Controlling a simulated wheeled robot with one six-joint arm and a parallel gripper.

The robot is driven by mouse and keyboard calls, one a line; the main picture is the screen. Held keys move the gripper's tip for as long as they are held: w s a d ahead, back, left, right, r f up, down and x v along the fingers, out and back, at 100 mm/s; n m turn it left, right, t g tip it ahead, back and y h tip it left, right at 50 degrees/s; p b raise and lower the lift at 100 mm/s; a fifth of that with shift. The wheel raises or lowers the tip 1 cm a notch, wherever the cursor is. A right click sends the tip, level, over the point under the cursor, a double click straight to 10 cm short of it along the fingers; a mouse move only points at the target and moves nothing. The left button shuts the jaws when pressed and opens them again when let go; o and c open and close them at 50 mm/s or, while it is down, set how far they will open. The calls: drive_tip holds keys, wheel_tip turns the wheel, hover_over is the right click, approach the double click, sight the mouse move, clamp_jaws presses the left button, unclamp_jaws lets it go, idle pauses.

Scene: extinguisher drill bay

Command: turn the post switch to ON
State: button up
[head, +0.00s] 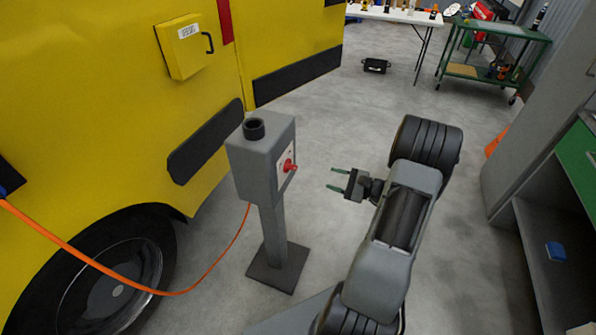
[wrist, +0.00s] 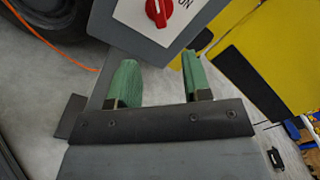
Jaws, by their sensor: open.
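The grey post box (head: 262,158) stands on a column with a dark square foot, beside the yellow vehicle. Its red rotary switch (head: 289,166) is on the face turned toward my arm. In the wrist view the red knob (wrist: 158,12) sits on a white plate (wrist: 182,12) with the word ON to its right. The knob's upper part is cut off, so I cannot tell its full setting. My gripper (head: 335,178) is open and empty, with green-padded fingers pointing at the box. It is right of the switch and apart from it. In the wrist view the fingertips (wrist: 160,68) are below the knob.
The yellow vehicle (head: 90,80) with its black wheel fills the left. An orange cable (head: 120,285) hangs from it to the post. A green cart (head: 490,50) and a white table (head: 400,14) stand at the back. A grey workbench (head: 540,240) is on the right. Open floor lies between.

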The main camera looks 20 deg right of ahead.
sight(296, 168)
drive_tip(key=x, duration=1.2)
drive_tip(key=shift+w+a, duration=0.2)
drive_tip(key=shift+a, duration=0.1)
clamp_jaws()
